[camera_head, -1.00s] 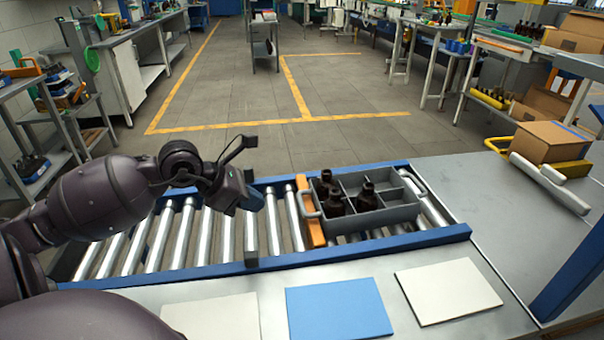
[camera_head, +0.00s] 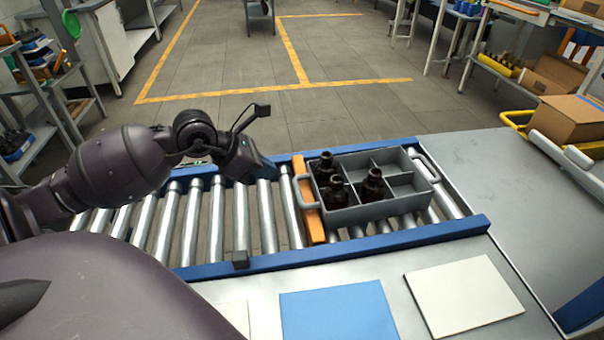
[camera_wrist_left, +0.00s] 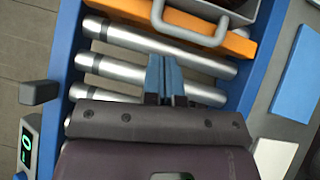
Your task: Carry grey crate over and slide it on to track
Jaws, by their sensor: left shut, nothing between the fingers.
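The grey crate (camera_head: 385,210) rests on the roller track (camera_head: 240,218), towards its right end. Three dark amber bottles (camera_head: 373,185) stand upright in its left compartments; its other visible compartments look empty. An orange bar (camera_head: 309,200) lies across the track against the crate's left side. The crate's near handle (camera_wrist_left: 190,38) reaches over this bar in the left wrist view. My left gripper (camera_head: 266,166) is over the rollers, left of the bar. Its blue fingers (camera_wrist_left: 165,76) are shut together, empty and apart from the handle. My right gripper is out of view.
Blue rails (camera_head: 340,253) edge the track. A blue mat (camera_head: 338,312) and a white mat (camera_head: 462,297) lie in front. A bare metal table (camera_head: 500,190) extends to the right, with a cardboard box (camera_head: 566,118) at its far side. Open floor lies beyond.

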